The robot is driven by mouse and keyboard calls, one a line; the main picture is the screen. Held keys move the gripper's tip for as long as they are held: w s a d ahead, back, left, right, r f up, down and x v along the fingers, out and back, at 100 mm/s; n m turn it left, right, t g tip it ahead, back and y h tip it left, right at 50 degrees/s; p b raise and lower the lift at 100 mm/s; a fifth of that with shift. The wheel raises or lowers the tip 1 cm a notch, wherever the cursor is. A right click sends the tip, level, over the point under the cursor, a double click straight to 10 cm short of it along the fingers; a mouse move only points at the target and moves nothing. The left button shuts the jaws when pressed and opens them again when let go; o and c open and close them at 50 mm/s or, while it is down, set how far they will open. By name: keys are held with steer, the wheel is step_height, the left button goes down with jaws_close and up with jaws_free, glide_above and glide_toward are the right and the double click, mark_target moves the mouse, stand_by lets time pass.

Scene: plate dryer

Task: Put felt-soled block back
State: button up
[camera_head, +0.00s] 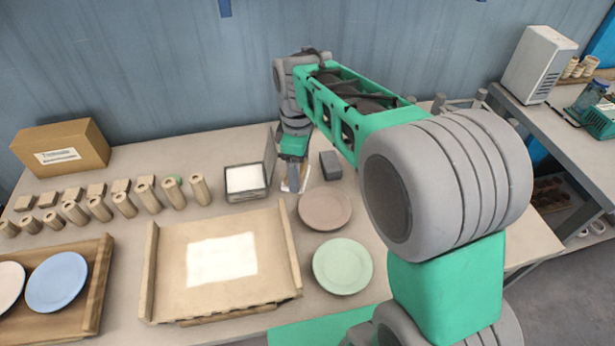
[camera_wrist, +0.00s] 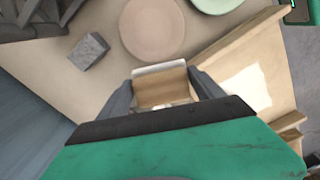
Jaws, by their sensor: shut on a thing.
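The felt-soled block (camera_wrist: 158,92) is a light wooden block with a pale strip along its far edge. In the wrist view it sits between the two grey fingers of my gripper (camera_wrist: 163,90), which is shut on it. In the head view my gripper (camera_head: 291,182) points down over the table, between the open grey box and the dark grey block. The held block is mostly hidden there; a pale edge shows beside the fingers. I cannot tell whether it touches the table.
The grey box (camera_head: 231,194) with white content stands left of my gripper. The dark grey block (camera_head: 330,165) is to the right. A brown-pink plate (camera_head: 325,209) and a green plate (camera_head: 342,266) lie in front. A wooden tray (camera_head: 170,290) and several wooden pegs (camera_head: 124,204) are left.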

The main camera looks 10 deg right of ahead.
steer(key=shift+w+d+f, duration=0.1)
steer(key=shift+w+f, duration=0.05)
steer(key=shift+w, duration=0.2)
steer(key=w+d+f+p, duration=0.1)
steer(key=w+d+f, duration=0.1)
steer(key=w+f, duration=0.1)
steer(key=w+d+f+p, duration=0.1)
steer(key=w+f, duration=0.2)
steer(key=w, duration=0.2)
steer(key=w+d+f+p, duration=0.2)
steer(key=w+f, duration=0.1)
steer(key=w, duration=0.1)
steer(key=shift+d+f, duration=0.25)
steer(key=shift+d, duration=0.05)
step_height(320, 180, down, 2)
steer(key=shift+f+p, duration=0.25)
steer(key=shift+p, duration=0.55)
steer(key=shift+f, duration=0.55)
steer(key=o, duration=1.9)
steer(key=s+r+m+b, duration=0.2)
steer(key=s+r+b, duration=0.15)
steer(key=r, duration=1.35)
steer(key=s+r+m+t, duration=0.1)
steer(key=s+m+t, duration=0.2)
steer(key=s+m, duration=0.8)
steer(key=s, duration=1.2)
steer(key=shift+a+r+t, duration=0.15)
steer(key=shift+a+t, duration=0.15)
steer(key=shift+t, duration=0.1)
